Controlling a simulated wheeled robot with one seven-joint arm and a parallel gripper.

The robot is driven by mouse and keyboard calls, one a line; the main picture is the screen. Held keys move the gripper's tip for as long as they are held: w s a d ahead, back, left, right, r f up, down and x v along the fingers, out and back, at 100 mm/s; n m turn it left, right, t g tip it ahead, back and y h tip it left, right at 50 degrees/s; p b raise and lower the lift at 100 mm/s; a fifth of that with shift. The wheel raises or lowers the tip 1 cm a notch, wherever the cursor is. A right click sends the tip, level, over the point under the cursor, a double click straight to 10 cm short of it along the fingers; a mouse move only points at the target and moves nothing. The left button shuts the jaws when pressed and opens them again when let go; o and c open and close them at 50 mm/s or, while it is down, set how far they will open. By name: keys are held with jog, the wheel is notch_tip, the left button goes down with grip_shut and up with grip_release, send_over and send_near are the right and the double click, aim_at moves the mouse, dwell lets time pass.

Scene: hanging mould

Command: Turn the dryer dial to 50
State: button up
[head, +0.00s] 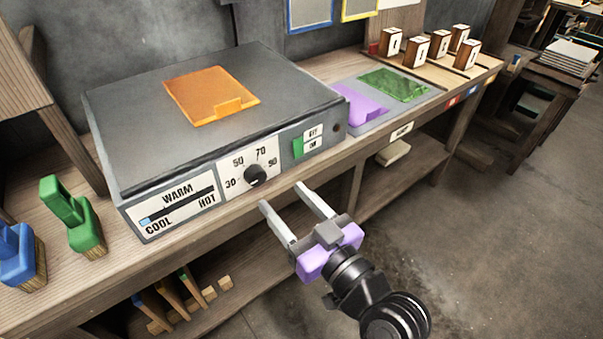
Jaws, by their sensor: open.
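The dryer (135,135) is a grey box on the wooden bench. Its dial (254,175) is a black knob on the front, on a white plate marked 30, 50, 70 and 90. I cannot tell for certain which number its pointer faces. My gripper (282,195) is open and empty, in front of the dryer and slightly below and right of the dial in the picture. Its two pale fingers reach toward the dryer front, apart from the knob.
A green switch (298,147) marked OFF and ON sits right of the dial. A COOL–WARM–HOT gauge (172,209) is on the left, blue at its cool end. An orange sheet (208,92) lies on top. Brushes (75,218) stand at left. Floor space is clear at right.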

aim_at(259, 178)
jog(key=shift+n+g, duration=0.3)
jog(key=shift+n, duration=0.1)
jog(key=shift+a+f+x, duration=0.1)
jog(key=shift+f+x, duration=0.1)
jog(key=shift+x, duration=1.7)
jog(key=shift+a+f+x, duration=0.15)
jog(key=shift+x, duration=1.8)
jog(key=shift+s, duration=0.15)
jog(key=shift+p, duration=0.3)
grip_shut()
